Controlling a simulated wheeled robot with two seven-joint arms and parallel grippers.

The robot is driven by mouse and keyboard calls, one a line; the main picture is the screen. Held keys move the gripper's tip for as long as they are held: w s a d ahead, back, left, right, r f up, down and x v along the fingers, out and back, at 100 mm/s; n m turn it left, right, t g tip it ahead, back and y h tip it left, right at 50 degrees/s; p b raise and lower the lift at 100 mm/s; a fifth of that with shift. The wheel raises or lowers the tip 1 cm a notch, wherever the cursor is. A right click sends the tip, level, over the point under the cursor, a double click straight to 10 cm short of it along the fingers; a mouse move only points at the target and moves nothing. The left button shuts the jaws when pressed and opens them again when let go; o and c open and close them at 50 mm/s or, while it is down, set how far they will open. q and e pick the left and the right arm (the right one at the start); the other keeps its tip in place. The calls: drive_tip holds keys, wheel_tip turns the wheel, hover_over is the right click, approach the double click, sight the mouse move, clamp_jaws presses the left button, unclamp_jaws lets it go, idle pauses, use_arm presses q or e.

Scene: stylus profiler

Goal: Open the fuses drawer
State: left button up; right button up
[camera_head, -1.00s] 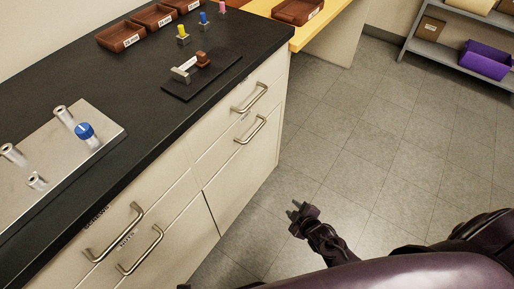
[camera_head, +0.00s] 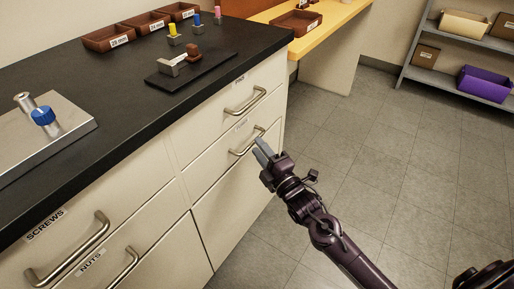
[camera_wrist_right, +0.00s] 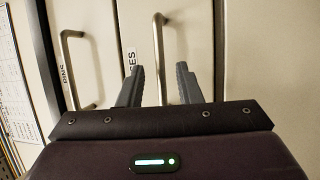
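The fuses drawer (camera_head: 212,162) is the lower drawer at the right end of the cream cabinet, and it is closed. Its bar handle (camera_head: 247,140) is near my right gripper (camera_head: 262,147), which reaches in from the lower right. In the right wrist view, the right gripper (camera_wrist_right: 160,85) is open and empty, with its fingers pointing at the drawer front. The upright-looking handle (camera_wrist_right: 158,50) appears between the fingers, beyond the tips. The partly hidden label (camera_wrist_right: 131,62) reads "SES". My left gripper is not in view.
A closed drawer with its own handle (camera_head: 245,100) lies just above; its label reads PINS (camera_wrist_right: 64,75) in the wrist view. The screws (camera_head: 45,224) and nuts (camera_head: 90,262) drawers are at left, closed. The black worktop (camera_head: 120,90) overhangs.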

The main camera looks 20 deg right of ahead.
drive_tip(key=shift+x, duration=1)
drive_tip(key=shift+c, duration=0.3)
clamp_jaws()
